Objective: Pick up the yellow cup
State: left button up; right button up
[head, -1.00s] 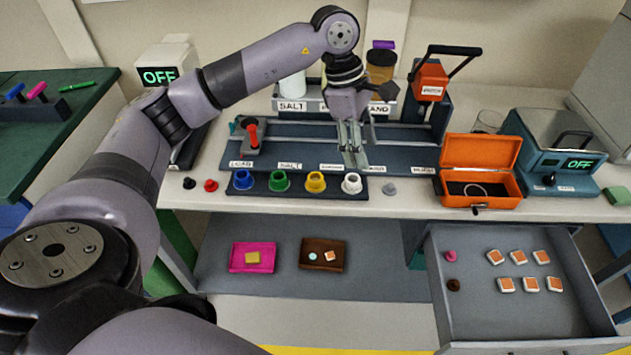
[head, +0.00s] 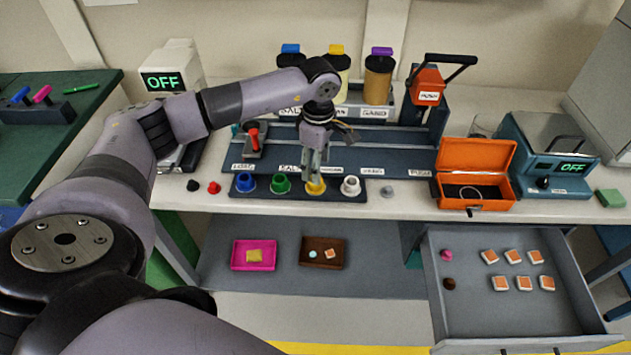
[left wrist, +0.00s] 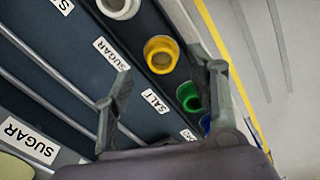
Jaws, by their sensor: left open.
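The yellow cup (head: 316,187) stands in the dark rack (head: 298,194) at the bench's front, between the green cup (head: 281,184) and the white cup (head: 350,186). My left gripper (head: 313,172) is just above and behind it in the head view and hides part of it. In the left wrist view the yellow cup (left wrist: 161,54) lies beyond the open fingers (left wrist: 165,88), with nothing between them. I cannot tell whether a finger touches the cup. My right gripper is not in view.
A blue cup (head: 245,182) stands at the rack's left end. Lidded jars (head: 378,80) stand behind on a shelf. An orange open box (head: 475,180) sits to the right. An open drawer (head: 510,290) juts out below the bench.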

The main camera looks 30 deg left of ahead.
pick_arm(q)
notch_tip(320, 180, down, 4)
jog(key=shift+s+a+f+p, duration=0.1)
jog(key=shift+p, duration=1.05)
jog(key=shift+f, duration=0.55)
grip_shut()
jog(key=shift+r, duration=0.15)
jog(key=shift+r, duration=0.55)
notch_tip(320, 180, up, 19)
jog(key=b, duration=0.4)
